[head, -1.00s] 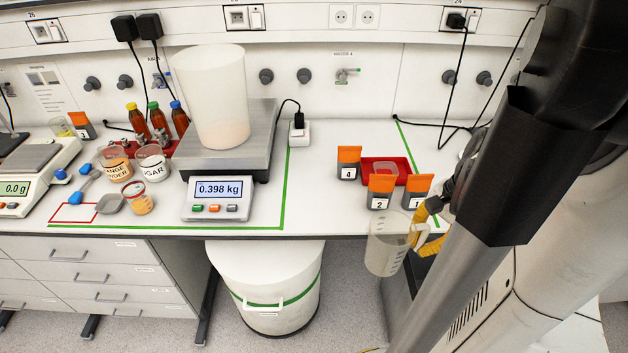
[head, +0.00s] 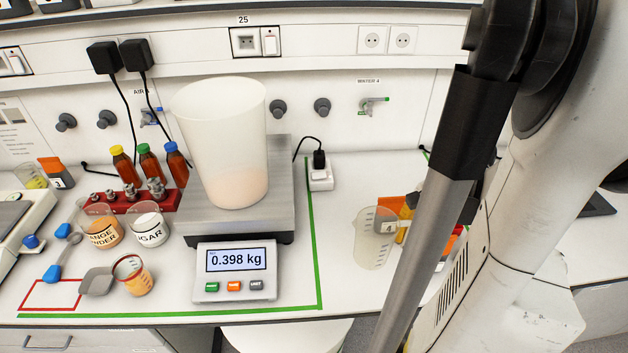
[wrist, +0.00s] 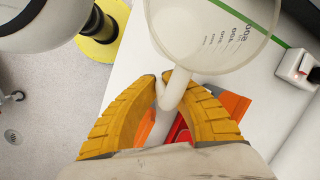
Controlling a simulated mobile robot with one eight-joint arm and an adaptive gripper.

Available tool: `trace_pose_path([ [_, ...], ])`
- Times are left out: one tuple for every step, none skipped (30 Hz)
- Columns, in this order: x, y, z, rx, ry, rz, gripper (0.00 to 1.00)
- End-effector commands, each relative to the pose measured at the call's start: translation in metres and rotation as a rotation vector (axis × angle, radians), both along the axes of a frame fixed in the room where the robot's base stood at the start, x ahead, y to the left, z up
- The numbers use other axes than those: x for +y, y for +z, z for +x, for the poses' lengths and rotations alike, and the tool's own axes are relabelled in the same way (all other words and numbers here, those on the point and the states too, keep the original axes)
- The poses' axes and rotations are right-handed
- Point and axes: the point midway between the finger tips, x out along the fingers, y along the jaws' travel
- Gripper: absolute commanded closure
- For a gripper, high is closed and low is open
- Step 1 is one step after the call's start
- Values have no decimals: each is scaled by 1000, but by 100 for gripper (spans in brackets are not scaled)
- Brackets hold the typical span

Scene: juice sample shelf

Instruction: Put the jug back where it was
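The jug (head: 372,246) is a clear, translucent measuring jug with a handle and printed scale marks. It is held upright in the right part of the head view, in front of the orange-lidded boxes (head: 387,201). It also shows at the top of the wrist view (wrist: 205,38) and looks empty. My gripper (head: 402,226) has yellow ribbed fingers. In the wrist view its fingertips (wrist: 168,80) are closed around the jug's handle. My arm hides part of the bench behind it. I cannot tell whether the jug's base touches the bench.
A scale (head: 236,260) reading 0.398 kg carries a tall translucent bucket (head: 225,130). Green tape (head: 318,250) runs along its right side. Free bench (head: 335,215) lies between the tape and the jug. Bottles (head: 150,165), tubs (head: 103,227) and a red-outlined rectangle (head: 28,300) are at left.

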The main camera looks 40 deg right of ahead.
Motion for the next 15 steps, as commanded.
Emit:
trace_pose_path([
  [-7, -12, 13, -1, 5, -1, 100],
  [-10, -17, 19, -1, 4, -1, 100],
  [-14, -22, 28, -1, 5, -1, 100],
  [-18, -26, 34, -1, 4, -1, 100],
  [-20, -30, 39, -1, 3, 0, 100],
  [-23, -34, 45, -1, 3, 0, 100],
  [-26, -36, 49, -1, 3, 0, 100],
  [-28, -38, 53, -1, 3, 0, 100],
  [-29, -40, 57, 0, 2, 0, 100],
  [-31, -41, 59, 0, 1, 0, 100],
  [-31, -42, 60, 0, 1, 0, 100],
  [-32, -43, 62, 0, 0, 0, 100],
  [-33, -44, 62, 0, 0, 0, 100],
  [-33, -46, 62, 0, 0, 0, 100],
  [-33, -50, 62, 0, 0, 0, 100],
])
